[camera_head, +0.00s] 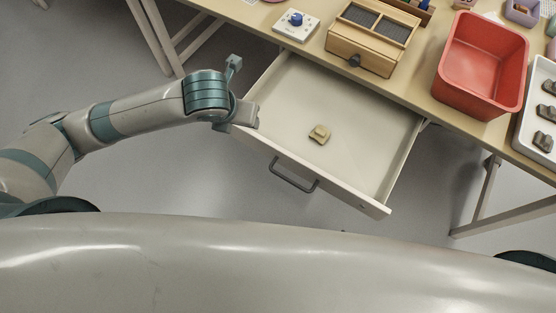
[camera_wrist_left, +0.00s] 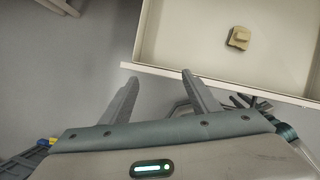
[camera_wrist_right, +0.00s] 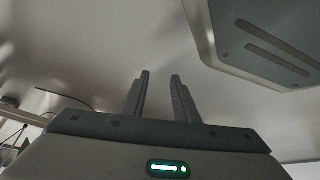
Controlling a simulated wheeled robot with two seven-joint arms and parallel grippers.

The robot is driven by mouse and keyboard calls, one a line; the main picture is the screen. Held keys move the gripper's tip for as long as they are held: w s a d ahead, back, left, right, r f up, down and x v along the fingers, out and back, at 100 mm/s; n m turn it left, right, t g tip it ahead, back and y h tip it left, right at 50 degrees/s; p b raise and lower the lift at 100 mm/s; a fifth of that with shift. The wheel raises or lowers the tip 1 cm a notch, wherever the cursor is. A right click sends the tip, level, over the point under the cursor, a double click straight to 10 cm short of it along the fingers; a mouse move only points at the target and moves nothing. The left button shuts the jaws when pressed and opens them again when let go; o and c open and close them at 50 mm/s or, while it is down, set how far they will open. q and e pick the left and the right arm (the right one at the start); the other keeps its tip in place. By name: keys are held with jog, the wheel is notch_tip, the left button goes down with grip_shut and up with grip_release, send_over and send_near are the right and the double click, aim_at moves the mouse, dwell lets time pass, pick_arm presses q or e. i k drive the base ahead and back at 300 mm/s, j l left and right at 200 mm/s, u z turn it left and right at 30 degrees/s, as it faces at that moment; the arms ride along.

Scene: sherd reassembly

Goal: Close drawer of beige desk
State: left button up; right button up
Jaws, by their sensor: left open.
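The beige desk (camera_head: 440,90) stands at the top of the head view with its drawer (camera_head: 355,115) pulled out toward me. The drawer's front panel (camera_head: 330,184) carries a dark grey bar handle (camera_head: 292,177). A small tan sherd (camera_head: 319,133) lies on the drawer floor; it also shows in the left wrist view (camera_wrist_left: 238,38). My left gripper (camera_head: 246,112) is at the drawer's front left corner. In the left wrist view its fingers (camera_wrist_left: 160,95) are apart and empty, below the drawer's edge. My right gripper (camera_wrist_right: 160,95) shows only in its wrist view, fingers apart and empty.
On the desktop are a white device with a blue knob (camera_head: 296,24), a wooden box (camera_head: 368,40), a red bin (camera_head: 482,65) and a white tray (camera_head: 540,115) with grey pieces. Desk legs (camera_head: 478,195) stand at both sides. Open floor lies below the drawer.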

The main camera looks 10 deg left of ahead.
aim_at(371, 138)
jog(key=l+u, duration=0.3)
jog(key=k+l+u, duration=0.2)
jog(key=l+u, duration=0.15)
jog(key=k+l+u, duration=0.15)
jog(key=l+u, duration=0.15)
jog(key=l, duration=0.15)
